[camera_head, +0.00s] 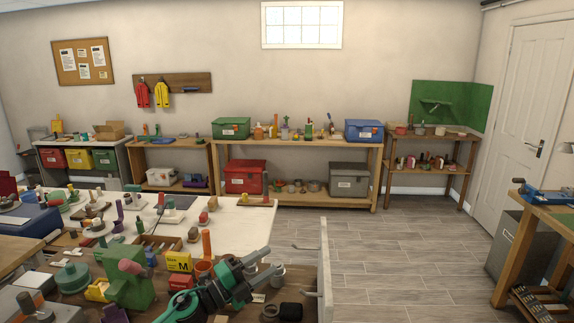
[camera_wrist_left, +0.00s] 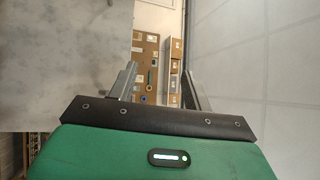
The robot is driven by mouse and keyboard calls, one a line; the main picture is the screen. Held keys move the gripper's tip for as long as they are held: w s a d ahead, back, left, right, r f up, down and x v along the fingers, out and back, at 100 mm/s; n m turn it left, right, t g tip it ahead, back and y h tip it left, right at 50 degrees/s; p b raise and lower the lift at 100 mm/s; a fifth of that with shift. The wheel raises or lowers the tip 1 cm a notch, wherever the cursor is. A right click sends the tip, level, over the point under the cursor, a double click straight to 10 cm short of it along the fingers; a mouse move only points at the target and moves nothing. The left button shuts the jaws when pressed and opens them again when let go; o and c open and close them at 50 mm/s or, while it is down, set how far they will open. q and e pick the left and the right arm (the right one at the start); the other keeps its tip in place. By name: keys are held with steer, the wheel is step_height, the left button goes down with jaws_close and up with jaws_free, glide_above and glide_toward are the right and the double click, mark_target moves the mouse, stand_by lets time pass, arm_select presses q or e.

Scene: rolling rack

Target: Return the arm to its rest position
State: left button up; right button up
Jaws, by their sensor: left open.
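My left arm (camera_head: 205,298) comes in at the bottom of the head view, over the cluttered near workbench. Its gripper (camera_head: 263,265) points up and to the right, near the white upright panel at the bench's right side. In the left wrist view the two fingers of the gripper (camera_wrist_left: 160,88) stand wide apart with nothing held between them. My right arm and gripper do not show.
The near bench (camera_head: 245,312) holds many small items, among them a green block-shaped device (camera_head: 130,285) and a yellow box (camera_head: 178,262). A white panel (camera_head: 324,270) stands right of the gripper. Wooden shelves (camera_head: 300,145) line the back wall. Open floor (camera_head: 400,250) lies to the right.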

arm_select(q)
steer(key=s+a+f+n+y, duration=0.4)
steer(key=s+f+n+y, duration=0.1)
steer(key=n, duration=0.2)
steer(key=s+a+f+n+t+y, duration=0.1)
steer(key=s+a+f+n+y, duration=0.4)
steer(key=n, duration=0.3)
steer(key=s+a+f+n+t+y, duration=0.1)
steer(key=s+a+f+n+y, duration=0.4)
steer(key=f+n+y, duration=0.1)
steer(key=shift+n+y, duration=0.5)
steer(key=shift+n, duration=0.4)
steer(key=s+a+f+n+g, duration=0.1)
steer(key=s+f+g, duration=0.2)
steer(key=s, duration=0.5)
steer(key=s+a+f+n+g, duration=0.1)
steer(key=s+f+g, duration=0.25)
steer(key=s, duration=0.45)
steer(key=s+a+f+n+g, duration=0.15)
steer(key=s+g, duration=0.25)
steer(key=s, duration=0.5)
step_height(320, 180, down, 32)
steer(key=s+a+f+g, duration=0.2)
steer(key=s+a+f, duration=0.1)
steer(key=s+f, duration=1.6)
steer(key=shift+s, duration=0.3)
